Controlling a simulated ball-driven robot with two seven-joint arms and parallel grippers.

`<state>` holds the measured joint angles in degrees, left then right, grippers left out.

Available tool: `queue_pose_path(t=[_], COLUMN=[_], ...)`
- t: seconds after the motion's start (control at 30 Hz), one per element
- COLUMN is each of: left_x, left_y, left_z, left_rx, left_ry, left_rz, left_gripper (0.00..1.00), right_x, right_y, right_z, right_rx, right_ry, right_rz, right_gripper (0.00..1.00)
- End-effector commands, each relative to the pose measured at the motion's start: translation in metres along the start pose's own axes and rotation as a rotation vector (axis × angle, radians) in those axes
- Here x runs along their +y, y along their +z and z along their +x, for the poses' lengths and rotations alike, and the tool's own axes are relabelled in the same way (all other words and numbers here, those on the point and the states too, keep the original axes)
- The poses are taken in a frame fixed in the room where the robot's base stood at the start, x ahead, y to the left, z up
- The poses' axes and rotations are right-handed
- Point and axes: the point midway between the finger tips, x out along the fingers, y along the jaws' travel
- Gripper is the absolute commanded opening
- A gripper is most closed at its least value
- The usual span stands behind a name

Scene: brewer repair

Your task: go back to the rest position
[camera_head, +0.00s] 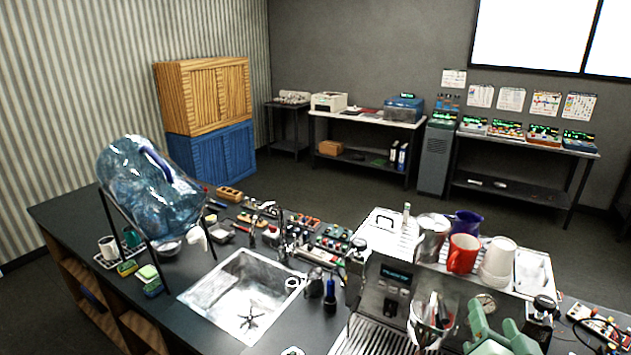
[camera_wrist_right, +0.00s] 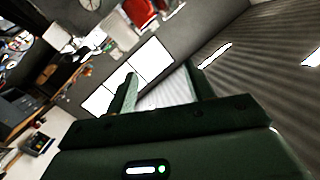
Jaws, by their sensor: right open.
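My right gripper (camera_head: 492,322) is green and shows at the lower right of the head view, in front of the espresso machine. Its two fingers stand apart with nothing between them. In the right wrist view the open fingers (camera_wrist_right: 163,78) frame only far background, with the bright window panels and floor tilted behind them. My left gripper is in neither view.
The espresso machine (camera_head: 388,283) carries a red mug (camera_head: 462,254) and other cups on top. A sink (camera_head: 243,297) lies left of it in the dark counter (camera_head: 75,222). A big blue water bottle (camera_head: 150,190) leans on a stand at the left.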

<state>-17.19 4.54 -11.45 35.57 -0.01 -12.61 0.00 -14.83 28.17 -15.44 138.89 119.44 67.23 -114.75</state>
Motion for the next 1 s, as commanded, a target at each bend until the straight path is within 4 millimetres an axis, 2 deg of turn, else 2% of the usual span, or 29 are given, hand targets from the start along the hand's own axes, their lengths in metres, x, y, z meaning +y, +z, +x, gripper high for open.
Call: queue_pose_path(t=[0.1,0.13,0.2,0.23,0.27,0.33,0.43,0.5,0.53,0.6,0.67,0.8,0.97,1.0], left_x=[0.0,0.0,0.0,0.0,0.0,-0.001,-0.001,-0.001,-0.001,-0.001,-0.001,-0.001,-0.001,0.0], left_y=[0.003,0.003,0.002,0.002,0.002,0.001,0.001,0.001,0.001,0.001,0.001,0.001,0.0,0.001], left_z=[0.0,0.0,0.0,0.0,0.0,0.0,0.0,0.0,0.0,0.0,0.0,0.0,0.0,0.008], left_rx=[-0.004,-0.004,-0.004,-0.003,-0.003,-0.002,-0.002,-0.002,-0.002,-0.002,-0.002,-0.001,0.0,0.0], left_ry=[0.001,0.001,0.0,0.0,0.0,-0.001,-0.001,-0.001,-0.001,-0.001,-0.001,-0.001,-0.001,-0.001], left_rz=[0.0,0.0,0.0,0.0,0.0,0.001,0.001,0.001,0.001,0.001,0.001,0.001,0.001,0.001], left_gripper=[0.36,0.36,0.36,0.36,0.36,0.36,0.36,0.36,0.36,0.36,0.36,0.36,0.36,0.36], right_x=[-0.039,-0.053,-0.087,-0.1,-0.112,-0.132,-0.133,-0.113,-0.101,-0.067,-0.037,0.035,0.105,0.116], right_y=[-0.041,-0.049,-0.055,-0.051,-0.044,-0.015,0.045,0.085,0.098,0.123,0.136,0.143,0.126,0.14], right_z=[-0.017,-0.026,-0.05,-0.06,-0.07,-0.088,-0.099,-0.098,-0.096,-0.092,-0.091,-0.093,-0.109,-0.108], right_rx=[0.252,0.31,0.407,0.427,0.43,0.384,0.194,0.013,-0.065,-0.239,-0.372,-0.628,-0.835,-0.859], right_ry=[-0.213,-0.286,-0.47,-0.547,-0.619,-0.763,-0.871,-0.861,-0.838,-0.753,-0.658,-0.386,-0.035,-0.013], right_rz=[-0.057,-0.088,-0.195,-0.252,-0.319,-0.488,-0.758,-0.933,-0.997,-1.124,-1.208,-1.35,-1.441,-1.442], right_gripper=[0.53,0.53,0.53,0.53,0.53,0.53,0.53,0.53,0.53,0.53,0.53,0.53,0.53,0.53])
